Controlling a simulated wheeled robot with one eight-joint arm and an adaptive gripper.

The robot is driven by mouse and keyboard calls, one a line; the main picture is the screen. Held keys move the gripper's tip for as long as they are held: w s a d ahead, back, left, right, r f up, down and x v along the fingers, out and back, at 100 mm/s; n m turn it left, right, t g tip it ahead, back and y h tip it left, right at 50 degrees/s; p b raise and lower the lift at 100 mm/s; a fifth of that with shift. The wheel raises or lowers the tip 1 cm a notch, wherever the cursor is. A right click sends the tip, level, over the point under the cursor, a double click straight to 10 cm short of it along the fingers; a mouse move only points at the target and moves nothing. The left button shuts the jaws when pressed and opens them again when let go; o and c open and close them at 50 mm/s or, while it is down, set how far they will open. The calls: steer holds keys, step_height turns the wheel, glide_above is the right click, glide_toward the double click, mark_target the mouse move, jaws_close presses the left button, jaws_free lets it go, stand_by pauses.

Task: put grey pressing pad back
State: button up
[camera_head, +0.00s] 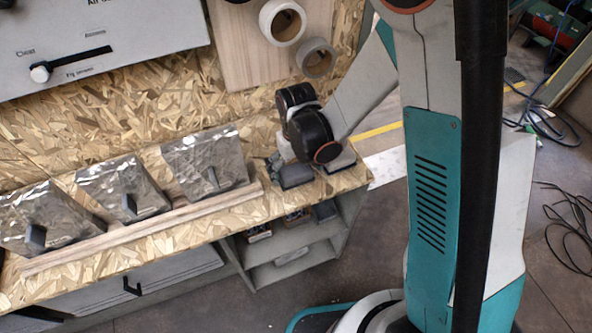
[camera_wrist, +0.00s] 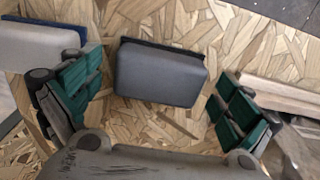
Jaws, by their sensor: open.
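The grey pressing pad (camera_wrist: 160,75), a rounded dark grey block with a black edge, lies on the bench top in the middle of the wrist view. In the head view the grey pad (camera_head: 296,176) is at the bench's right end, just below my wrist. My gripper (camera_wrist: 160,86) is open, with one green-padded finger to the left of the pad and one to the right. Gaps of bare board show between the pad and both fingers. In the head view my arm hides most of the gripper.
A second, lighter pad with a blue edge (camera_wrist: 45,46) lies beside the left finger. A wooden rail (camera_wrist: 285,97) is close to the right finger. Silver wheel-arch panels (camera_head: 205,160) with black handles line the bench. Tape rolls (camera_head: 282,22) hang behind.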

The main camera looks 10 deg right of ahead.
step_height(320, 180, up, 11)
steer(key=p, duration=0.3)
steer(key=shift+f, duration=0.1)
step_height(320, 180, up, 9)
steer(key=m+p, duration=0.2)
steer(key=p, duration=0.3)
glide_above(296, 171)
steer(key=s+d, duration=0.1)
steer(key=d, duration=0.3)
steer(key=s+d+r+m+t+p, duration=0.2)
steer(key=s+d+r+p, duration=0.1)
steer(key=d+r, duration=0.3)
steer(key=s+d+r+t+b, duration=0.3)
steer(key=s+d+t+b, duration=0.1)
steer(key=s+b, duration=0.4)
steer(key=shift+s+n+t, duration=0.2)
steer(key=shift+n+t, duration=0.2)
steer(key=shift+t, duration=0.1)
